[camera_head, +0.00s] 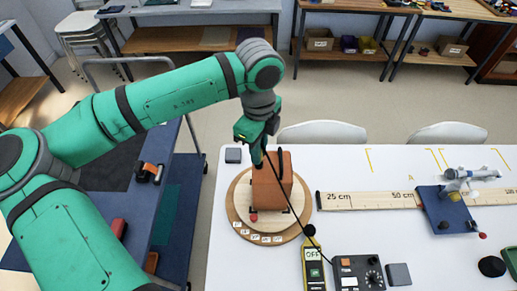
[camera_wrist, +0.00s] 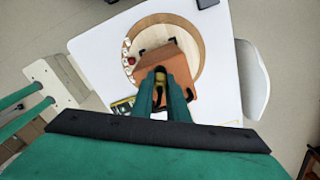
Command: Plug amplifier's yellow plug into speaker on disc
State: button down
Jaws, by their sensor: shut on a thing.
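My gripper (camera_head: 262,150) is over the back part of the orange-brown speaker (camera_head: 272,190). In the wrist view, its two green fingers (camera_wrist: 161,80) are shut on a small yellow and dark piece, the yellow plug (camera_wrist: 160,86). The fingers overlap the speaker (camera_wrist: 184,62) there, so I cannot tell whether the plug touches it. The speaker stands on a round wooden disc (camera_head: 237,213) with white labels along its front edge. A thin black cable runs from the gripper across the speaker to the dark amplifier (camera_head: 345,281), which has a dial. The speaker's socket is hidden.
A yellow meter (camera_head: 313,257) reading OFF lies between disc and amplifier. A red ball (camera_head: 253,217) sits at the disc's front. A ruler (camera_head: 365,200) runs right to a blue stand (camera_head: 437,216). Small grey blocks lie behind the disc (camera_head: 233,155) and beside the amplifier (camera_head: 399,275).

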jog(key=shift+f, duration=0.35)
dwell(0.3)
jog(key=c, duration=1.6)
grip_release()
jog(key=shift+c, duration=0.2)
jog(key=shift+r, duration=0.15)
notch_tip(320, 180, up, 11)
jog(key=shift+f, duration=0.2)
